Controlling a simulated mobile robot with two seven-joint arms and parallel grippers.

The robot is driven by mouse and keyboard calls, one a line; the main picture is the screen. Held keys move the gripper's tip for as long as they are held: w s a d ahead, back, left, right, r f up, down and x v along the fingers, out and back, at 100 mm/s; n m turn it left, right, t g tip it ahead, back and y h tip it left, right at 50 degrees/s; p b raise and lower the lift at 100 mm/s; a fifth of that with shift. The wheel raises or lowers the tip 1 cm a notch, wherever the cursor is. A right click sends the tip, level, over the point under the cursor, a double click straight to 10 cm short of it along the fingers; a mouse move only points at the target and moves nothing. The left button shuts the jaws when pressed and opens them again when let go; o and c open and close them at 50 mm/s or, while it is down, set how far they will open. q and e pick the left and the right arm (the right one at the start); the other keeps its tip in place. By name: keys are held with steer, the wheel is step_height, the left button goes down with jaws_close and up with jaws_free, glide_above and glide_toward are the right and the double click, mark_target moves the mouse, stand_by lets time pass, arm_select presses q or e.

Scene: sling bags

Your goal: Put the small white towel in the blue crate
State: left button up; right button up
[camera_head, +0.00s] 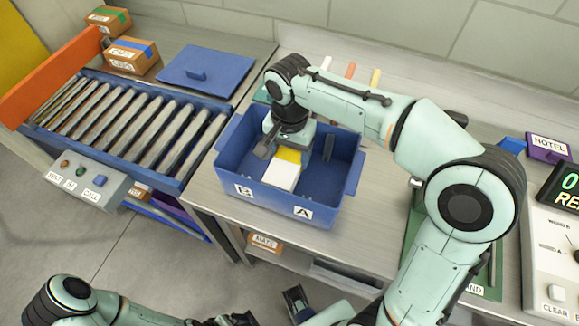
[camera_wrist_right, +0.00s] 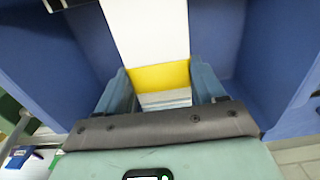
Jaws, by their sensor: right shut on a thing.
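The small white towel (camera_head: 282,176) has a yellow band and lies within the walls of the blue crate (camera_head: 231,186). In the right wrist view the towel (camera_wrist_right: 145,30) runs up from between the fingers of my right gripper (camera_wrist_right: 161,82), its yellow band at the fingers. My right gripper (camera_head: 291,150) reaches down into the crate and is shut on the towel; the arm hides part of it. I cannot tell whether the towel touches the crate floor. A dark gripper, seemingly my left one (camera_head: 296,302), is low in the head view, its jaw state unclear.
The crate bears labels B and A on its front and stands on a grey bench (camera_head: 375,195). A roller conveyor (camera_head: 130,120) is at left, with a blue lid (camera_head: 206,68) and cartons (camera_head: 132,56) behind it. A control panel (camera_head: 550,240) stands at right.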

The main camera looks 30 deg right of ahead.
mark_target(290, 165)
steer(key=shift+f+b, duration=0.4)
steer(key=shift+f, duration=2.4)
steer(key=shift+f, duration=0.1)
steer(key=o, duration=1.1)
step_height(290, 165, up, 12)
steer(key=shift+r+p, duration=0.15)
steer(key=shift+p, duration=1)
